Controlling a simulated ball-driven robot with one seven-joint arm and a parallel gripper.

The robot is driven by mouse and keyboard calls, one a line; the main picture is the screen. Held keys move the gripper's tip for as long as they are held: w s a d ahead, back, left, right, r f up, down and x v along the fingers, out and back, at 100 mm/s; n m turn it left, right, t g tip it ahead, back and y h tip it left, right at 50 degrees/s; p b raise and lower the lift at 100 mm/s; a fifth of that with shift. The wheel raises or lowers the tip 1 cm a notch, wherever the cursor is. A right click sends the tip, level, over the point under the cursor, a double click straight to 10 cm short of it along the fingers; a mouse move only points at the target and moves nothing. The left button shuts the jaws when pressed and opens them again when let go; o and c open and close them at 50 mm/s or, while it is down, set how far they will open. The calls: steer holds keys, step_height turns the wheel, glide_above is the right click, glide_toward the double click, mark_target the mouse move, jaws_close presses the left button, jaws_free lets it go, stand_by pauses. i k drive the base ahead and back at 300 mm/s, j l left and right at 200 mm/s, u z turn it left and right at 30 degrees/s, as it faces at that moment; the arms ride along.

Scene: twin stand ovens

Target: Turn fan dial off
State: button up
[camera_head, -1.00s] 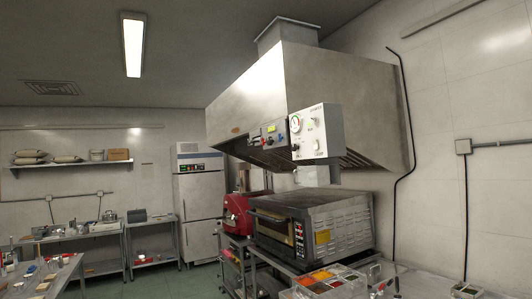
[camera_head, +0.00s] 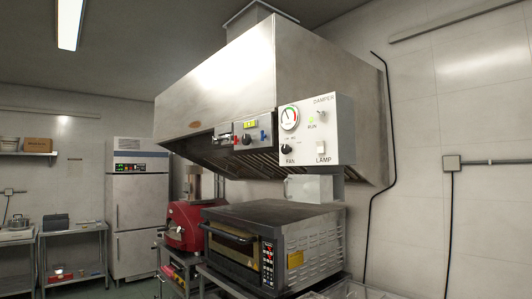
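The fan dial (camera_head: 286,149) is a small black round knob at the lower left of a white control box (camera_head: 330,128), just above the word FAN. Its pointer angle is too small to read. The box is fixed at the front of the steel hood (camera_head: 225,85). My gripper does not show in this view.
A stand oven (camera_head: 270,235) is below the hood, with a red machine (camera_head: 185,225) to its left. A tall steel fridge (camera_head: 138,215) and steel tables (camera_head: 72,262) stand farther left. A black cable (camera_head: 385,160) runs down the right wall.

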mark_target(286, 149)
steer(key=i+j, duration=0.3)
steer(key=i, duration=0.25)
steer(key=i+j+z, duration=0.15)
steer(key=i+j, duration=0.15)
steer(key=i, duration=0.25)
steer(key=i+j, duration=0.35)
steer(key=i, duration=0.15)
steer(key=i+l+z, duration=0.05)
